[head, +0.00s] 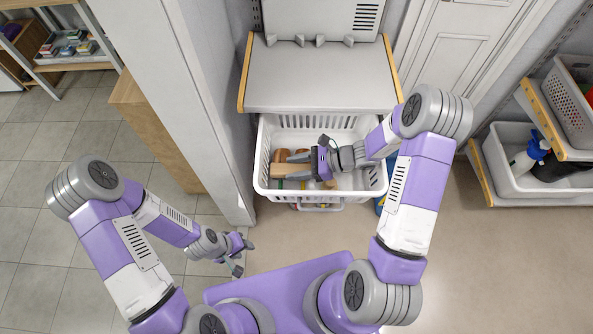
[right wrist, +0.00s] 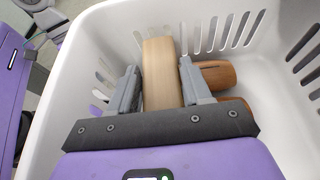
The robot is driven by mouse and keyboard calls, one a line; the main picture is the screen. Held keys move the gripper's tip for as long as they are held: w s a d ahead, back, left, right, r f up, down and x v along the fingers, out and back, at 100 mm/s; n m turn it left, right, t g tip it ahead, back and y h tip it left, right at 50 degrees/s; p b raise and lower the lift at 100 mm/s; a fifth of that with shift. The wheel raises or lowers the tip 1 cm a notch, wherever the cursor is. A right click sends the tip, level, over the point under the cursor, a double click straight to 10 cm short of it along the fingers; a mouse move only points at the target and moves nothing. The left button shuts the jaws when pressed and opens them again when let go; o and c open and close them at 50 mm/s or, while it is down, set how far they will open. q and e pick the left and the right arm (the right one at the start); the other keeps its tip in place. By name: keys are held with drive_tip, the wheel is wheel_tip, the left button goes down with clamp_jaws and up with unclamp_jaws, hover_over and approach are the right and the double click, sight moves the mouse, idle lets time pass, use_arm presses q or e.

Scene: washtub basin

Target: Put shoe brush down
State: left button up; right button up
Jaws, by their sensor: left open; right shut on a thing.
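The shoe brush, a light wooden block (head: 287,171), is inside the white slotted basket (head: 262,150). My right gripper (head: 298,170) reaches down into the basket and is shut on the brush. In the right wrist view the brush (right wrist: 161,60) stands between the two grey fingers of my right gripper (right wrist: 160,85), inside the white basket wall (right wrist: 95,45). The brush's underside is hidden, so I cannot tell whether it touches the basket floor. My left gripper (head: 244,257) is open and empty, low over the floor at the left.
Brown rounded wooden items (right wrist: 216,74) lie beside the brush in the basket. A grey shelf (head: 320,78) stands behind the basket. A white bin (head: 510,185) with bottles is at the right. A wall column (head: 205,100) is to the left. The floor in front is mostly clear.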

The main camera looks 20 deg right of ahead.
wheel_tip(320, 180, down, 2)
drive_tip(key=shift+r, duration=0.1)
drive_tip(key=shift+f+b, duration=0.25)
drive_tip(key=shift+b, duration=0.15)
drive_tip(key=o, duration=1.2)
drive_tip(key=shift+r, duration=0.15)
drive_tip(key=shift+r+p, duration=0.25)
drive_tip(key=shift+p, duration=0.1)
drive_tip(key=p+v, duration=0.2)
drive_tip(key=v, duration=1)
drive_tip(key=shift+p, duration=0.3)
